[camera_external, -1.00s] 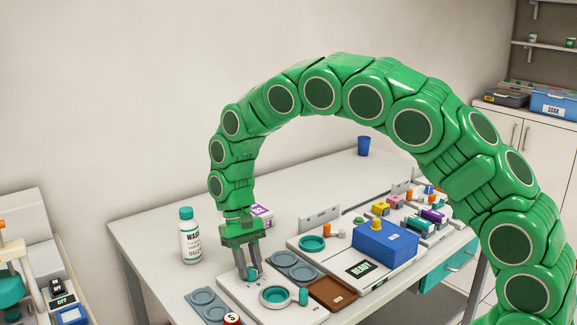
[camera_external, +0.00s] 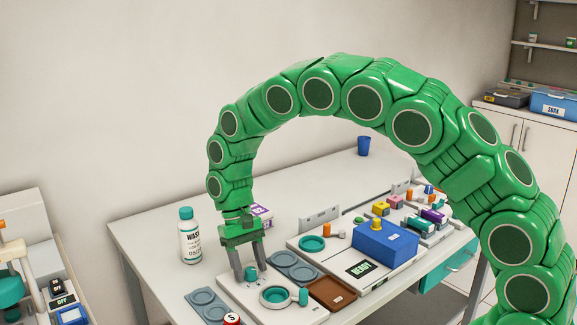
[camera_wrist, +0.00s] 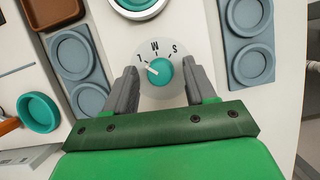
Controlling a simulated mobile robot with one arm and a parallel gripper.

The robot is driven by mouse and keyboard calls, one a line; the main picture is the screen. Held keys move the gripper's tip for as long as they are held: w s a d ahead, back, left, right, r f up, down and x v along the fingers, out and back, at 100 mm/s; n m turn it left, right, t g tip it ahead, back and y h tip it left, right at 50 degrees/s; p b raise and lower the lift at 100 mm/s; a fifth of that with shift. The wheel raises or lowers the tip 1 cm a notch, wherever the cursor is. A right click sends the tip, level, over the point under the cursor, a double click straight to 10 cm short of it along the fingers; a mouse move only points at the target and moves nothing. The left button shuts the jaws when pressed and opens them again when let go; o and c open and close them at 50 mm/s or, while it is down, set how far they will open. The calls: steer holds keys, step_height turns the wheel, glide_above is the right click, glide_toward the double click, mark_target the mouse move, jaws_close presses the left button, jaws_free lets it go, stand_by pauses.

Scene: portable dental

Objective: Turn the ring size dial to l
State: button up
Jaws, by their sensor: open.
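The ring size dial (camera_wrist: 162,73) is a round teal knob on a pale disc marked L, M and S. Its white pointer points left, close to the L mark. In the external view the dial (camera_external: 251,273) sits at the left of the white base plate (camera_external: 255,303). My gripper (camera_wrist: 160,76) is open, with one grey finger on each side of the knob and a visible gap at each. In the external view my gripper (camera_external: 250,275) points down over the dial.
Beside the dial are a teal ring in a holder (camera_external: 276,296), a teal peg (camera_external: 303,296) and grey double-cup trays (camera_external: 208,305) (camera_external: 295,268). A white wash bottle (camera_external: 190,238) stands behind to the left. A brown tray (camera_external: 332,293) lies to the right.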

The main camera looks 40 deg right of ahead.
steer(key=shift+r, duration=0.1)
steer(key=v, duration=0.7)
steer(key=shift+w+r, duration=0.2)
steer(key=shift+r, duration=0.05)
